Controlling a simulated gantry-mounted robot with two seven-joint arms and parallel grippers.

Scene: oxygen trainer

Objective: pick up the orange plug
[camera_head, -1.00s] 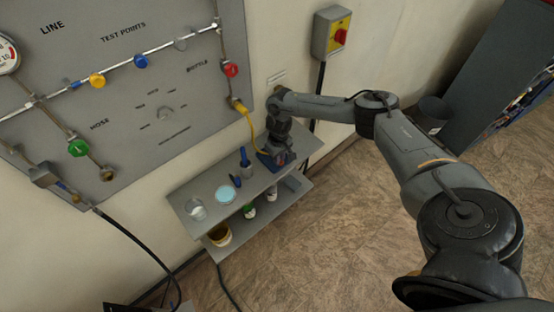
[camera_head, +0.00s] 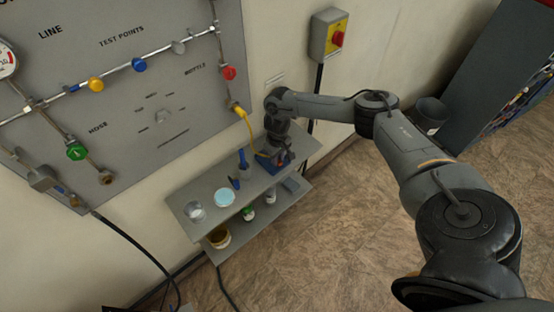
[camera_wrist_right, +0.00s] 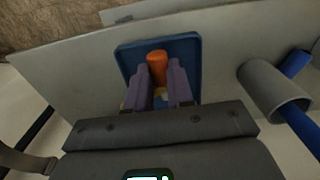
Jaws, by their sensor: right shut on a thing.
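The orange plug (camera_wrist_right: 157,68) stands over the small blue tray (camera_wrist_right: 190,50) in the right wrist view. My right gripper (camera_wrist_right: 159,88) is shut on it, with one purple-grey finger on either side and the orange top showing beyond them. In the head view my right gripper (camera_head: 276,155) points down at the blue tray (camera_head: 289,161) at the right end of the grey shelf (camera_head: 219,180). The plug's lower part is hidden by the fingers, so I cannot tell whether it touches the tray. My left gripper is out of view.
A grey holder (camera_wrist_right: 272,90) with a blue-handled tool (camera_wrist_right: 297,122) stands right of the tray in the wrist view. A pale blue dish (camera_head: 225,197) and a clear cup (camera_head: 195,211) are farther left on the shelf. A yellow hose (camera_head: 249,127) hangs from the panel beside my gripper.

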